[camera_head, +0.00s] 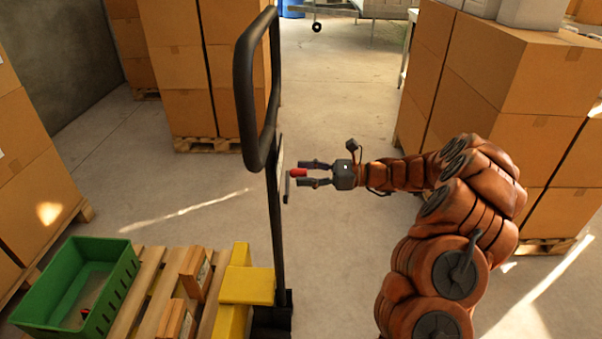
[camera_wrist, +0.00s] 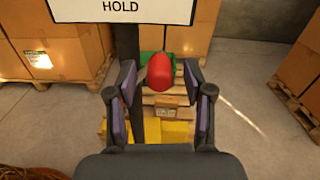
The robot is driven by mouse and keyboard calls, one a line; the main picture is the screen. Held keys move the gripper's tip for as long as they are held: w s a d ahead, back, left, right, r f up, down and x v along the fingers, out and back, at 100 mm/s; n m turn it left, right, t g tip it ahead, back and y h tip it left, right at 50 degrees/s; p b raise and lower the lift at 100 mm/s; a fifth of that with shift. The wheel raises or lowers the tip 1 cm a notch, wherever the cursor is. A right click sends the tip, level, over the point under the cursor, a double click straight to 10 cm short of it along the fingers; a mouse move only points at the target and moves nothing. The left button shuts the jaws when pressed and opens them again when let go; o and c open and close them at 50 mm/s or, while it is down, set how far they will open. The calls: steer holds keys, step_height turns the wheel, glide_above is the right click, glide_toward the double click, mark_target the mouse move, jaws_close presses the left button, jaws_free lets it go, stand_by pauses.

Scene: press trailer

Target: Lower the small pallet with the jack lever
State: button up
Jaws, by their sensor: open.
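The jack lever's red knob (camera_head: 298,173) sits on the dark upright of the pallet jack (camera_head: 277,220). In the wrist view the red knob (camera_wrist: 160,72) is between and just beyond my fingertips. My gripper (camera_head: 308,173) is open, with its two fingers on either side of the knob; I cannot tell whether they touch it. The small wooden pallet (camera_head: 150,290) is at the lower left, beside the jack's yellow part (camera_head: 247,285). The jack's black loop handle (camera_head: 243,100) rises above the lever.
A green crate (camera_head: 125,270) stands on the pallet. Tall stacks of cardboard boxes (camera_head: 180,75) stand at the back left and boxes (camera_head: 500,80) at the right. A sign (camera_wrist: 120,8) reading HOLD is on the upright. The floor (camera_head: 340,100) behind the jack is clear.

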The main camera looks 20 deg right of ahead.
steer(key=shift+w+a, duration=0.2)
steer(key=shift+a, duration=0.4)
steer(key=shift+c, duration=0.2)
jaws_close()
